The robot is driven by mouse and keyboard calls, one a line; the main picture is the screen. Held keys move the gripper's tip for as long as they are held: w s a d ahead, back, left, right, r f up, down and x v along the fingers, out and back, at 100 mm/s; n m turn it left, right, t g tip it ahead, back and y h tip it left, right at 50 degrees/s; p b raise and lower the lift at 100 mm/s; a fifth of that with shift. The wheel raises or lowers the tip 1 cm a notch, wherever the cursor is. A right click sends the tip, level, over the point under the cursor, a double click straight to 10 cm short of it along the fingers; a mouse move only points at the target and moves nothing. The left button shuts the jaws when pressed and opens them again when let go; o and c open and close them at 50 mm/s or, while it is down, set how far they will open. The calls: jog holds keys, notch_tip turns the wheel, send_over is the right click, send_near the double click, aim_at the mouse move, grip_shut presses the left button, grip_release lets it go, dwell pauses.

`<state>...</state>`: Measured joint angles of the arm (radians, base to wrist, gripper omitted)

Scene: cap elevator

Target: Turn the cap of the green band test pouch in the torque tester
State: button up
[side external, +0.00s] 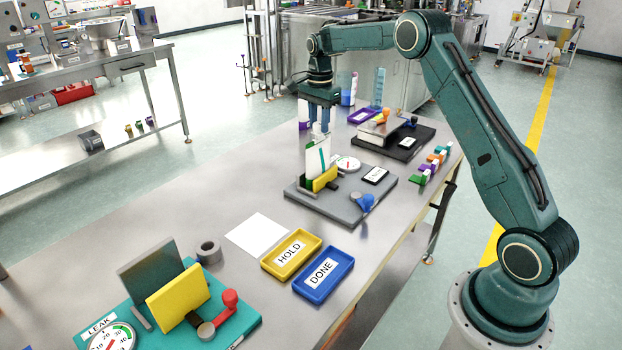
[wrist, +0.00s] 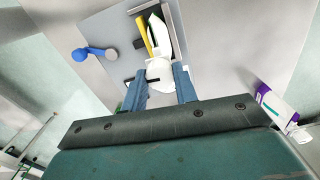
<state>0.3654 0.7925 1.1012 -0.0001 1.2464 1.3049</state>
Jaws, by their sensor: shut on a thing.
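The white test pouch (side external: 316,160) with a green band stands upright in the torque tester, against the yellow clamp plate (side external: 325,179). The tester has a grey base (side external: 335,208), a round dial (side external: 348,163) and a blue lever (side external: 362,202). My gripper (side external: 319,130) points down over the pouch's top and is shut on its white cap. In the wrist view the cap (wrist: 159,68) sits between the two blue fingers, with the pouch (wrist: 160,38) beyond it beside the yellow plate. The fingers partly hide the cap in the side view.
The yellow HOLD tray (side external: 292,254), blue DONE tray (side external: 323,279) and a white sheet (side external: 257,234) lie nearer the camera. The teal leak tester (side external: 240,325) stands at front left. A black-based station (side external: 395,148) is behind, with several small coloured clips (side external: 428,166) at the right edge.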

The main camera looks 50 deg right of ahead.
aim_at(319, 124)
jog(key=shift+m, duration=0.4)
jog(key=o, duration=1)
jog(key=shift+r, duration=0.1)
jog(key=shift+r, duration=6.8)
